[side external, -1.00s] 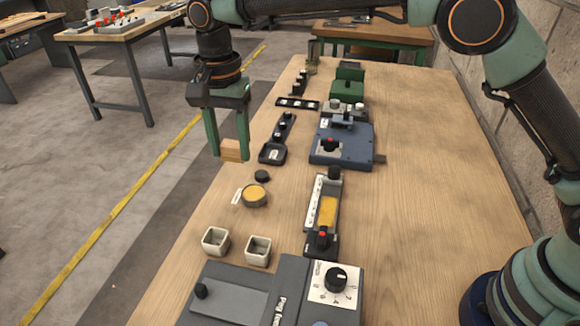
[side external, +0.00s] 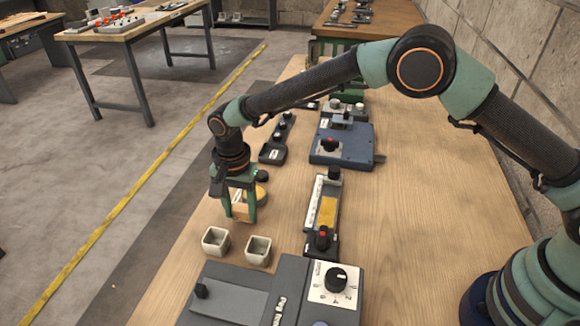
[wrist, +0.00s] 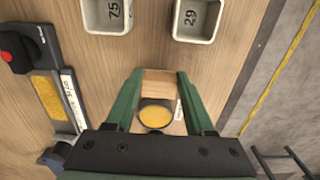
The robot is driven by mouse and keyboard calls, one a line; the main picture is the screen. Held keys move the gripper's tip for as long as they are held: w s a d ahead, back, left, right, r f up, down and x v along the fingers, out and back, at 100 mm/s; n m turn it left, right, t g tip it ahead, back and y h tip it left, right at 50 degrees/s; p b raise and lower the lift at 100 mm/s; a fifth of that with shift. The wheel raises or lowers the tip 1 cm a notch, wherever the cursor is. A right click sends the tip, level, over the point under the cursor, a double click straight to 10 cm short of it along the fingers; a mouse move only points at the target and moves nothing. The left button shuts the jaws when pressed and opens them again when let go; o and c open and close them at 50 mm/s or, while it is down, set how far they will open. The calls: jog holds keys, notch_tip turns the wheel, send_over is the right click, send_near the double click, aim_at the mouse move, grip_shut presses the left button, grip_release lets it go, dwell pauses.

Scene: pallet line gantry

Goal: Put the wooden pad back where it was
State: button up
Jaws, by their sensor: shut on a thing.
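My gripper (side external: 241,214) hangs over the left part of the wooden bench, its green fingers shut on the wooden pad (side external: 239,207). In the wrist view the pad (wrist: 160,83) spans the gap between the fingertips (wrist: 159,74). The pad is a small light-brown block, close to the bench top in colour. A round dark tin with a yellow top (wrist: 156,117) lies beyond the fingers in the wrist view; in the side view my gripper partly covers it (side external: 262,194). I cannot tell whether the pad touches the bench.
Two square pale cups (side external: 215,241) (side external: 258,250) stand just in front of my gripper; the wrist view shows them marked 75 (wrist: 107,14) and 29 (wrist: 196,18). A yellow-striped switch unit (side external: 326,210) and a blue fixture (side external: 345,145) lie to the right. The bench's right side is clear.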

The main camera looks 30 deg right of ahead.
jog(key=shift+f, duration=0.45)
jog(key=shift+f, duration=0.1)
jog(key=o, duration=1.3)
